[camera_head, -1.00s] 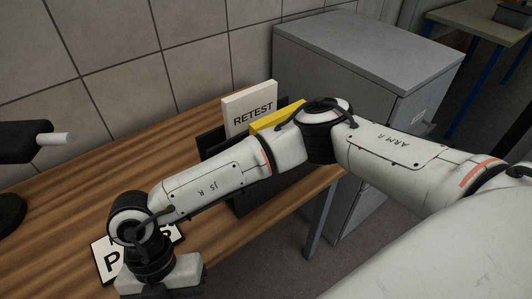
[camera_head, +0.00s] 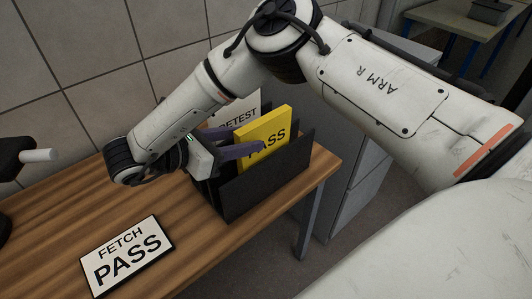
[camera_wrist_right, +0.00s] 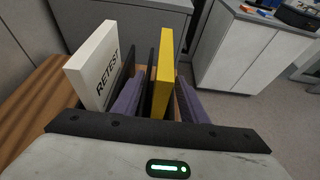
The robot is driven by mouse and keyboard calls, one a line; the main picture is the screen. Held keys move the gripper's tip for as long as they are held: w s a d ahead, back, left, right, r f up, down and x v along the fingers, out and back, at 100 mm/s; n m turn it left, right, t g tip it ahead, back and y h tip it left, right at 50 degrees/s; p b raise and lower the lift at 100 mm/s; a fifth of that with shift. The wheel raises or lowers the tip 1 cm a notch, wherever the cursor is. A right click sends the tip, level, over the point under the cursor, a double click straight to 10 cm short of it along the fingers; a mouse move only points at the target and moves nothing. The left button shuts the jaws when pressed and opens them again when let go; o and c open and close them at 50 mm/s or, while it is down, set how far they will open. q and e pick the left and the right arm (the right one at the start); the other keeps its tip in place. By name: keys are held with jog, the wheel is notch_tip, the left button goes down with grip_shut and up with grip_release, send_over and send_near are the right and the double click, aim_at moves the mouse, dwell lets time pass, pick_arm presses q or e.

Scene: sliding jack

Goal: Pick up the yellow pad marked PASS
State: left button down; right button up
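The yellow pad marked PASS (camera_head: 266,135) stands upright in a black rack (camera_head: 262,190) at the table's right end; it also shows edge-on in the right wrist view (camera_wrist_right: 163,75). My right gripper (camera_head: 250,141) reaches in from the left with its purple fingers apart. In the right wrist view my right gripper (camera_wrist_right: 158,105) has one finger on each side of the pad, with a gap on the left where a black divider (camera_wrist_right: 151,75) also shows. Contact with the pad cannot be made out.
A white RETEST pad (camera_head: 240,108) stands in the rack behind the yellow one. A sign reading FETCH PASS (camera_head: 126,256) lies on the wooden table (camera_head: 50,235). A grey cabinet (camera_head: 365,190) stands right of the table.

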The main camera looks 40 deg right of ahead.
aim_at(264, 135)
jog(key=x, duration=0.2)
jog(key=p+x, duration=0.1)
jog(key=x, duration=0.3)
jog(key=shift+s+r, duration=0.25)
jog(key=shift+r, duration=0.05)
jog(key=shift+d+f, duration=0.15)
jog(key=shift+d, duration=0.05)
grip_shut()
